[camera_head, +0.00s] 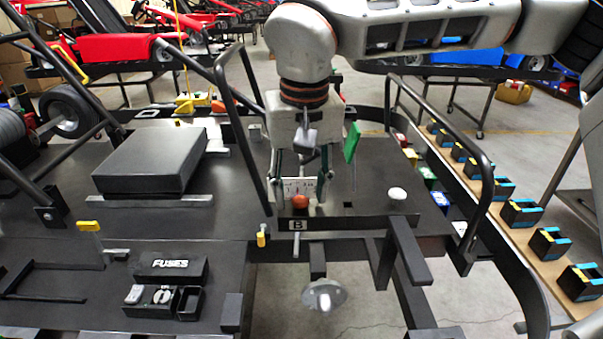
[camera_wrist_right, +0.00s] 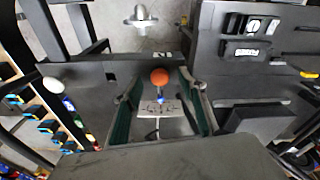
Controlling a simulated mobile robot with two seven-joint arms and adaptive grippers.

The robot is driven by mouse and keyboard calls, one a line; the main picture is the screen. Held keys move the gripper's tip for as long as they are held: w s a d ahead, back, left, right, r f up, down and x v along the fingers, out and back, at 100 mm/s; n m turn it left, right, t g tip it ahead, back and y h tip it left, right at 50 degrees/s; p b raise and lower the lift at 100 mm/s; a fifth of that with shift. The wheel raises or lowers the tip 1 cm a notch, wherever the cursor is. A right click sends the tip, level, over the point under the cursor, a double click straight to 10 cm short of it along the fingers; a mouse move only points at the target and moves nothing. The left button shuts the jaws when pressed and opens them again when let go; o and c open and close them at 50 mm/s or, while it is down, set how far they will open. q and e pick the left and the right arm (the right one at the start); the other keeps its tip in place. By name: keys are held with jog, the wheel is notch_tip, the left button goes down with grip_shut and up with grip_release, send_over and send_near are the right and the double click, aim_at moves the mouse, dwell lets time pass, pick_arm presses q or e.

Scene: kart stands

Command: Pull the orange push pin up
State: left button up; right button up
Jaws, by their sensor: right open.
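The orange push pin (camera_head: 300,201) has a round orange knob and stands at the front edge of the black kart panel, just above a plate marked "B" (camera_head: 298,225). In the right wrist view the orange push pin (camera_wrist_right: 159,76) shows as a ball on a thin shaft. My right gripper (camera_head: 313,195) reaches down from above with its fingers apart around the knob. In the right wrist view the right gripper (camera_wrist_right: 158,88) has one finger on each side of the knob, with visible gaps. My left gripper is not in view.
A white knob (camera_head: 397,194) stands to the right on the panel. A bent black tube (camera_head: 240,130) rises close on the left. A black box (camera_head: 152,162), a fuse box (camera_head: 170,268) and a yellow-tipped lever (camera_head: 262,235) lie left. Black bins line the right side.

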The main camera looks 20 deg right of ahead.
jog(key=shift+f, duration=0.4)
jog(key=c, duration=1.2)
jog(key=shift+o, duration=0.2)
jog(key=shift+r+p, duration=0.55)
jog(key=shift+p, duration=0.15)
jog(key=o, duration=1.1)
jog(key=shift+o, duration=0.2)
